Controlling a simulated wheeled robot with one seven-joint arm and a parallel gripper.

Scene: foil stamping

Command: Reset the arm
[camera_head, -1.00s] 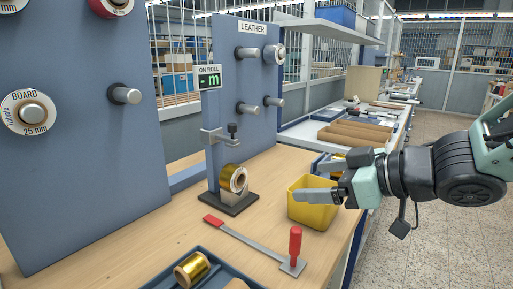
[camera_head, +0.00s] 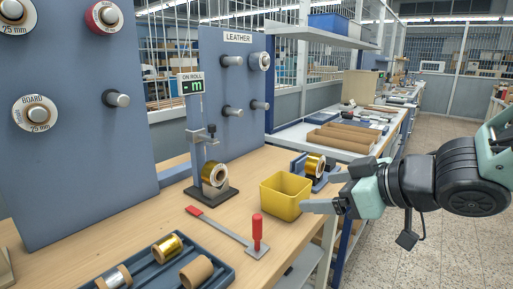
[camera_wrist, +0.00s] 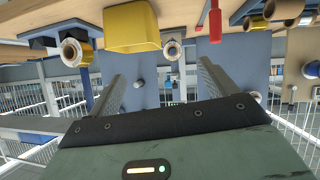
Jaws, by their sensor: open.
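My gripper (camera_head: 320,190) is open with nothing between its fingers, right of the yellow bin (camera_head: 285,197) near the bench's right edge. In the wrist view, which is upside down, the two fingers (camera_wrist: 160,90) stand apart, and the yellow bin (camera_wrist: 132,28) shows beyond them. I cannot tell the exact gap between the near finger and the bin. My arm reaches in from the right over the floor.
A gold roll (camera_head: 215,174) sits on a dark stand, and another (camera_head: 316,162) on a blue holder behind the bin. A red-handled tool (camera_head: 257,232) and a blue tray (camera_head: 222,270) with several rolls lie in front. Pegboards stand at left; the floor (camera_head: 455,265) at right is open.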

